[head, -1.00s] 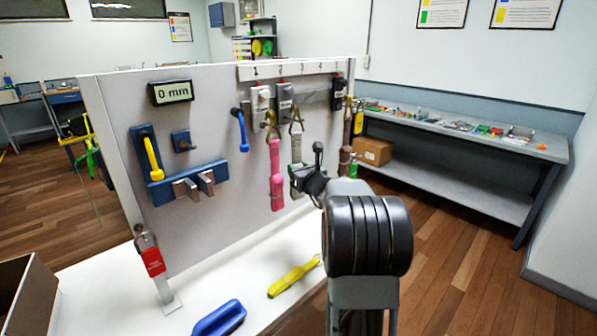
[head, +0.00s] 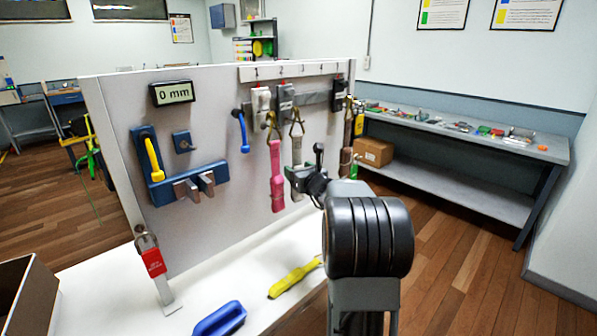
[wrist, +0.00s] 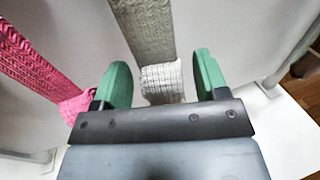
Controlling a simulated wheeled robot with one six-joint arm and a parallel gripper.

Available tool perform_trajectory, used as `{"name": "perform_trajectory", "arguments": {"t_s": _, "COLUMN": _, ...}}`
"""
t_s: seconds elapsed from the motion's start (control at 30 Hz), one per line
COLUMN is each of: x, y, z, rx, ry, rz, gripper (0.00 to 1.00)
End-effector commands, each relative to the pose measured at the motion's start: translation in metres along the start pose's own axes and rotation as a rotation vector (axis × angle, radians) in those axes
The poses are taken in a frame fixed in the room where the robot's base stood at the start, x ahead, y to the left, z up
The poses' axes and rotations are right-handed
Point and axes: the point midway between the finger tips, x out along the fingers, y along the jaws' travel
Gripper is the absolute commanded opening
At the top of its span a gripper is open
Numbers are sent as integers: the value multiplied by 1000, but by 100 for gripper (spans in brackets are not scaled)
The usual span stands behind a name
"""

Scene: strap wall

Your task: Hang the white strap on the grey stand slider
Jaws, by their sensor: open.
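The white strap, pale and grey-white here, hangs from a brass clip on the upright panel in the head view (head: 297,151). In the wrist view its long band (wrist: 146,30) runs down to a folded, whiter end (wrist: 162,82). My gripper (wrist: 160,85) has green fingers standing apart, one on each side of that end, with visible gaps. It also shows in the head view (head: 303,180), partly hidden by my arm. A grey slider block (head: 286,97) sits on the panel's rail above the strap. I cannot tell whether it is the named stand slider.
A pink strap (head: 276,175) hangs just left of the white one, and a brown strap (head: 347,135) to the right. A grey post with a red tag (head: 153,262) stands front left. Yellow (head: 293,278) and blue (head: 220,319) handled things lie on the white ledge.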

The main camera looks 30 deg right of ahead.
Motion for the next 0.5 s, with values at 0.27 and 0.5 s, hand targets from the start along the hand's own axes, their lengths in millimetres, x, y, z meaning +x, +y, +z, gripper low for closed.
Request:
{"name": "perform_trajectory", "arguments": {"t_s": 0.27, "x": -8, "y": 0, "z": -1, "rx": 0, "ry": 1, "rz": -1, "gripper": 67}}
{"name": "perform_trajectory", "arguments": {"t_s": 0.5, "x": -52, "y": -1, "z": -1, "rx": -1, "ry": -1, "rz": -4, "gripper": 67}}
